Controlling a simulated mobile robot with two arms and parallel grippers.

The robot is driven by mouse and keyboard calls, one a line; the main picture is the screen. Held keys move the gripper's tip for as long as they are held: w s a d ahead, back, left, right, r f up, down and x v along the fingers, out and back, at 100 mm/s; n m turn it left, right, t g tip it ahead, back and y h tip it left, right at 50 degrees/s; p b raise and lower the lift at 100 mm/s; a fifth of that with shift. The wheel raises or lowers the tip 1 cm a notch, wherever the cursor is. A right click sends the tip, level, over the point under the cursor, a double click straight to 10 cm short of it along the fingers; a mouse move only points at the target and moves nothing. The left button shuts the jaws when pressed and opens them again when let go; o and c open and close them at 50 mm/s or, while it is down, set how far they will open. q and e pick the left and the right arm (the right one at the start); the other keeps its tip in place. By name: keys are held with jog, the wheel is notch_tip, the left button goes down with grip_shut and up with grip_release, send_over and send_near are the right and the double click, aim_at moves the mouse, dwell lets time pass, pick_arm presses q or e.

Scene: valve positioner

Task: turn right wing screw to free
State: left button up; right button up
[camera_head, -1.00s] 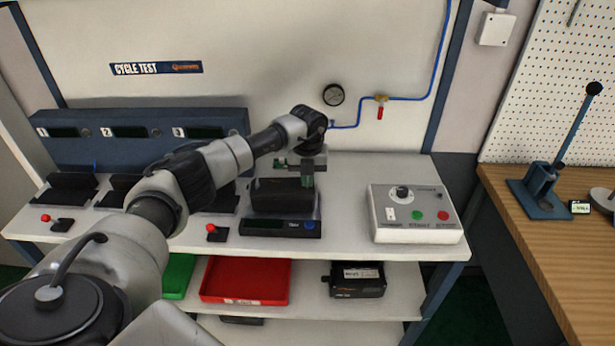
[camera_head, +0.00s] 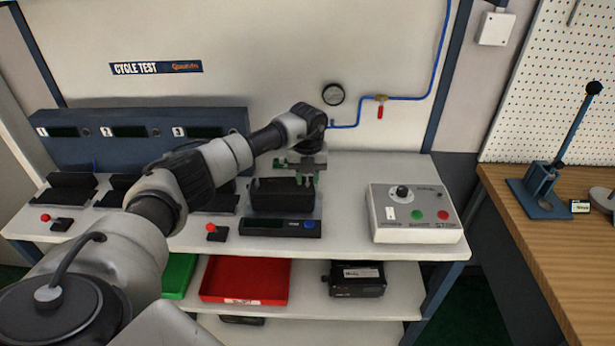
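A black block-shaped unit (camera_head: 283,193) sits in a dark fixture (camera_head: 281,226) on the white bench. My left arm reaches in from the left. Its gripper (camera_head: 307,178) points down over the right end of the black unit. Two green fingers show with a narrow gap between them. A small green part (camera_head: 284,163) shows just left of the gripper, behind the unit's top. The right wing screw cannot be made out; the gripper and the unit may hide it. Whether the fingers hold anything is too small to tell. My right gripper is out of view.
A control box (camera_head: 416,213) with a knob and buttons stands on the right of the bench. A red-knobbed lever (camera_head: 213,232) is left of the fixture. Below are a red tray (camera_head: 245,299) and a black device (camera_head: 356,279). Bare bench lies between fixture and control box.

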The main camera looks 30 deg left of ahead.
aim_at(307, 179)
pick_arm(q)
notch_tip(307, 179, up, 10)
jog(key=b, duration=0.2)
jog(key=shift+r, duration=0.25)
